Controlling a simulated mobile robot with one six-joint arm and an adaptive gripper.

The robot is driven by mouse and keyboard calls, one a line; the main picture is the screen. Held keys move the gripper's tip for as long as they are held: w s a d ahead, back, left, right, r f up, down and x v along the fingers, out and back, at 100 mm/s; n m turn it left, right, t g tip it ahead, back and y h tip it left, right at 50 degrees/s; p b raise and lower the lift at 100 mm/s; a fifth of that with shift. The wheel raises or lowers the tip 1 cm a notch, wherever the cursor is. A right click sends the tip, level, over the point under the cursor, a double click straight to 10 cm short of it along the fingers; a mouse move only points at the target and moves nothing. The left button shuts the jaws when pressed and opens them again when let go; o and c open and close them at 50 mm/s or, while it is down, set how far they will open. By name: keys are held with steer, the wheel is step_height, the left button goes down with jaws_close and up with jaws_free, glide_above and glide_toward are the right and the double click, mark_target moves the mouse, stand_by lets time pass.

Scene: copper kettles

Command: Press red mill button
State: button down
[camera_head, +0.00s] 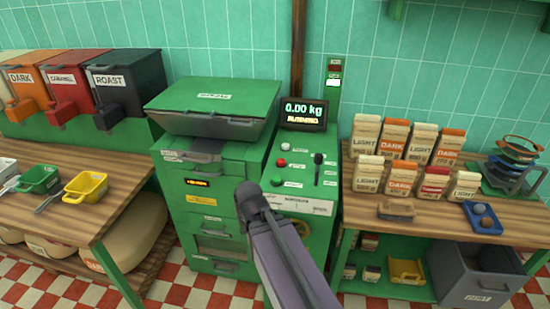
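The red mill button (281,162) is a small round button on the sloped top of the green control panel (326,190). A white round knob or button (284,147) is above it and a green button (276,182) below it. A black lever (318,160) stands to its right. The dark end of my arm, apparently my gripper (252,197), is in front of the machine, below and left of the red button in the picture. It looks apart from the button, though depth is hard to judge. Its fingers cannot be made out.
A display (304,113) reading 0.00 kg sits behind the panel. The green mill body (212,165) with a lidded hopper (215,105) is on the left. A wooden table (90,195) is at left, and a wooden shelf (450,212) with several labelled bags is at right.

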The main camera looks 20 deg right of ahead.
steer(key=shift+w+a, duration=0.1)
steer(key=shift+a, duration=0.15)
steer(key=w+d+r+t+y+p, duration=0.1)
steer(key=w+d+r+p, duration=0.1)
steer(key=w, duration=0.3)
steer(key=w+d+r+t+y+p, duration=0.1)
steer(key=w+d+r+p, duration=0.2)
steer(key=w+r, duration=0.1)
steer(key=w+d+r+m+t+y+p, duration=0.1)
steer(key=w+d+r+p, duration=0.1)
steer(key=w, duration=0.5)
steer(key=shift+w+d+r+t+y+p, duration=0.1)
steer(key=shift+d+r+t+y+p, duration=0.25)
steer(key=shift+d+r, duration=0.45)
steer(key=w+d+r+t+p, duration=0.2)
steer(key=w+d+r, duration=0.2)
steer(key=d, duration=0.2)
steer(key=w+d+r+m+t+y+p, duration=0.1)
steer(key=w+d+r+t+p, duration=0.1)
steer(key=w+d+r, duration=0.2)
steer(key=w+d, duration=0.1)
steer(key=d, duration=0.2)
steer(key=shift+w+d+m, duration=0.2)
steer(key=shift+d+m, duration=0.05)
steer(key=shift+m, duration=0.05)
